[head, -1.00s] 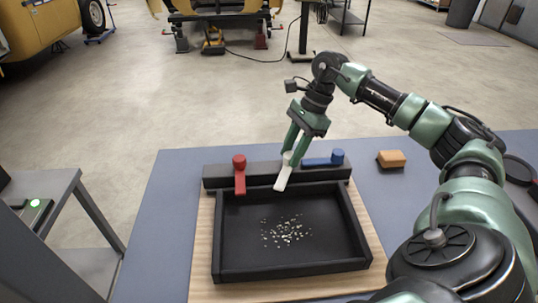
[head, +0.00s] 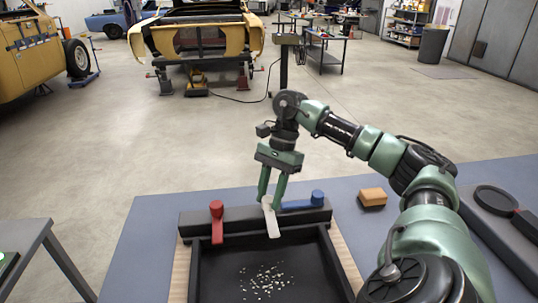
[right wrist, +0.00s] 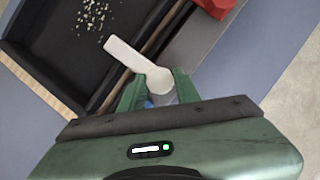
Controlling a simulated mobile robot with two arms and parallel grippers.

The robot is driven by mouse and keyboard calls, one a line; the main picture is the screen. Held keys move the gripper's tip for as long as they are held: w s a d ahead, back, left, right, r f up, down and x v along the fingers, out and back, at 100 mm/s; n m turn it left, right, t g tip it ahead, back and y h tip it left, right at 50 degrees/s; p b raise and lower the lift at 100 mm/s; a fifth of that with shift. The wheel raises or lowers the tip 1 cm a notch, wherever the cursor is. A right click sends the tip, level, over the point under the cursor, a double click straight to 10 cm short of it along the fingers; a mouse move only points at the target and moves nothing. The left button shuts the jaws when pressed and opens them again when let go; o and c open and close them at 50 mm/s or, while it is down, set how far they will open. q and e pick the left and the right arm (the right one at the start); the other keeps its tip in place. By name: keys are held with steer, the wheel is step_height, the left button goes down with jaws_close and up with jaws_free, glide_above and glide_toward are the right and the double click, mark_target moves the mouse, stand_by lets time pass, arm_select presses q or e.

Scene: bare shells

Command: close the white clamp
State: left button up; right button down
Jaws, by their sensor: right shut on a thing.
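The white clamp (head: 272,222) sits on the black bar (head: 240,219) between the red clamp (head: 217,222) and the blue clamp (head: 304,203). Its lever points forward over the bar's front edge, toward the tray. My right gripper (head: 269,199) comes down from above and is shut on the round pivot end of the white clamp. In the right wrist view the white clamp (right wrist: 128,54) shows with its pivot end between the green fingers (right wrist: 158,92) and its lever free. The blue clamp is mostly hidden there. My left gripper is not in view.
A black tray (head: 203,272) with small pale bits (head: 264,280) lies in front of the bar. The red lever also points forward; the blue lever lies along the bar. An orange block (head: 372,198) and a dark case (head: 503,222) are to the right on the blue-grey table (head: 150,235).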

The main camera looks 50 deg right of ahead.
steer(key=c, duration=1)
jaws_free()
steer(key=shift+r, duration=0.1)
steer(key=shift+v, duration=3.9)
